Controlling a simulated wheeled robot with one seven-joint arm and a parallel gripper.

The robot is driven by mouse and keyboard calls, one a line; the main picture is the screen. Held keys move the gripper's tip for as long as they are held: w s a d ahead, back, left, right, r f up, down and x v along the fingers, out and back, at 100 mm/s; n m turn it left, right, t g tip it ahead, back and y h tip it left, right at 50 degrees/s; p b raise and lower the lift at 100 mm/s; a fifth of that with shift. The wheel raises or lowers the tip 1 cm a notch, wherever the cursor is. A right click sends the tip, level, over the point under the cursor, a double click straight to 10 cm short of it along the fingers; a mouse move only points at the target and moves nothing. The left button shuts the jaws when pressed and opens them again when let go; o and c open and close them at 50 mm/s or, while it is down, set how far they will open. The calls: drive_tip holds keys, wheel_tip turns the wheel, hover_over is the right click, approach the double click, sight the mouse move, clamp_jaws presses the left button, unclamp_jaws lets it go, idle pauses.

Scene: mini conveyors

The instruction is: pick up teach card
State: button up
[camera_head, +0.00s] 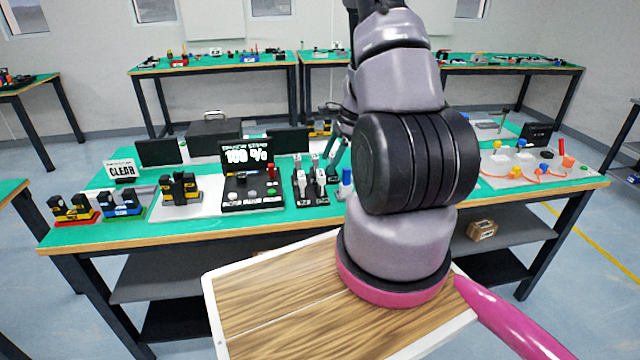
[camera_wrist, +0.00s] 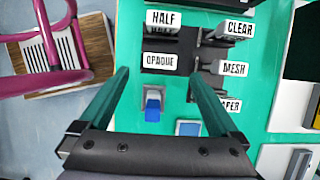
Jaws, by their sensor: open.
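No label reading "teach" can be read, so I cannot tell for certain which thing is the teach card. In the wrist view, a small upright piece with a blue front (camera_wrist: 153,104) stands between my fingers; it seems to be the blue-topped piece (camera_head: 346,176) in the head view. A flat blue piece with a pale border (camera_wrist: 188,128) lies nearer, partly hidden by my gripper. My gripper (camera_wrist: 160,73) is open above the green table, its teal fingers either side of the blue-fronted piece, with nothing between them in grip. In the head view my arm mostly hides it.
Label plates reading HALF (camera_wrist: 165,18), OPAQUE (camera_wrist: 158,62), CLEAR (camera_wrist: 239,28) and MESH (camera_wrist: 233,68) stand close ahead in racks. A black display board (camera_head: 247,160) and coloured fixtures (camera_head: 122,204) stand left. Wires and small parts lie on a tray (camera_head: 510,178) right.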

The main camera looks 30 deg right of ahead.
sight(321, 173)
drive_tip(key=x, duration=0.6)
drive_tip(key=shift+w+a+r, duration=0.1)
drive_tip(key=shift+a, duration=0.15)
drive_tip(key=c, duration=1.4)
